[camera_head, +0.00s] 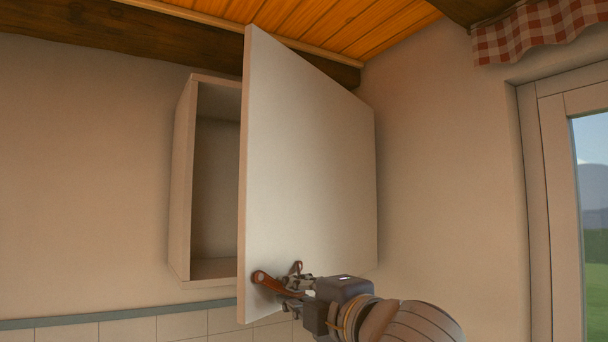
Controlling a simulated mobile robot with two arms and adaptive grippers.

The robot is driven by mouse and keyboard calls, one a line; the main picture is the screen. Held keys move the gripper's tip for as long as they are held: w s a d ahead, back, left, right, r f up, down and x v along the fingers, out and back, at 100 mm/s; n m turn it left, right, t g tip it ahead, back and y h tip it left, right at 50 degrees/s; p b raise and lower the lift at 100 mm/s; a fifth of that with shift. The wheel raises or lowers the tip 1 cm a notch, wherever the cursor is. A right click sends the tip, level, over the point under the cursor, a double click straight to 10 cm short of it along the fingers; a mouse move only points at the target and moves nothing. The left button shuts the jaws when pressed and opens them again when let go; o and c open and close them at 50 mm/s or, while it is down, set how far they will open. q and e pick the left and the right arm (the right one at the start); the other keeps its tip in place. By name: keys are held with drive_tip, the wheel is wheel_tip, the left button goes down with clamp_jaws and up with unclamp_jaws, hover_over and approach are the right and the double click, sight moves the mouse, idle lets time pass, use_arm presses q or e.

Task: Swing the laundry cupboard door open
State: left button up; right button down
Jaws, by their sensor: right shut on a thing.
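The laundry cupboard (183,190) hangs on the wall, a pale box with an empty-looking interior showing at its left side. Its white door (310,160) stands partly open, swung out toward me with its free edge at the left and its far edge at the right. A brown leather pull (264,279) is at the door's lower left corner. My right gripper (283,284) is shut on the leather pull, in front of the door's lower part. The right part of the cupboard is hidden behind the door. My left gripper is not in view.
A window (590,200) with a pale frame is at the right, under a red checked valance (540,30). Dark beams and a wooden ceiling (330,25) are above the cupboard. Tiles (130,329) run along the wall below. The wall left of the cupboard is bare.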

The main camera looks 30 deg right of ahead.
drive_tip(key=s+d+b, duration=0.2)
drive_tip(key=s+d, duration=0.4)
drive_tip(key=s, duration=0.2)
drive_tip(key=shift+r, duration=0.45)
drive_tip(key=c, duration=1.4)
unclamp_jaws()
drive_tip(key=shift+w+a, duration=0.1)
drive_tip(key=shift+a, duration=0.05)
drive_tip(key=shift+c, duration=0.2)
drive_tip(key=shift+a+f, duration=0.1)
drive_tip(key=shift+f, duration=0.15)
drive_tip(key=s+b, duration=0.3)
drive_tip(key=s, duration=1)
drive_tip(key=shift+d, duration=0.2)
drive_tip(key=shift+w+f, duration=0.1)
